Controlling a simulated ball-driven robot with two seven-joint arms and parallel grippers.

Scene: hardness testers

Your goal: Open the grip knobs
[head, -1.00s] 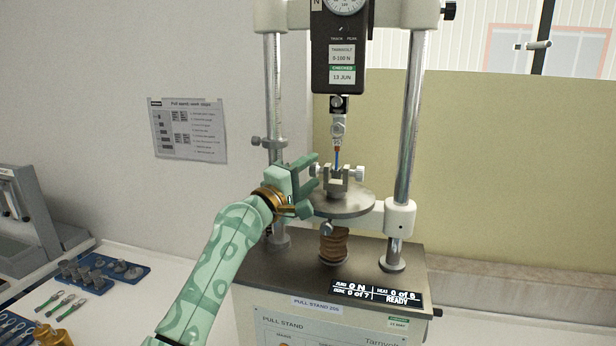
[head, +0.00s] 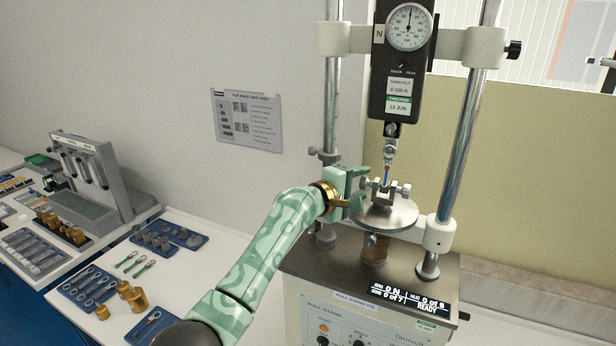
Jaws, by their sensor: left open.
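The lower grip (head: 384,195) stands on a round metal plate (head: 400,214) of the pull stand. Its right knob (head: 404,189) is pale metal and sticks out to the right. Its left knob (head: 367,184) sticks out toward my left gripper (head: 364,187). The gripper is green, open and empty, with its fingers just left of the grip, close around the left knob's end; I cannot tell whether they touch it. A thin blue and orange specimen (head: 386,174) runs from the upper grip (head: 390,149) down to the lower grip. My right gripper is out of view.
Two steel columns (head: 464,140) flank the grip, and a black force gauge (head: 403,65) hangs above. The display (head: 410,298) reads READY. Blue trays (head: 170,238) with small fixtures, green-handled tools and brass weights (head: 132,297) lie on the left bench. A notice (head: 247,120) hangs behind.

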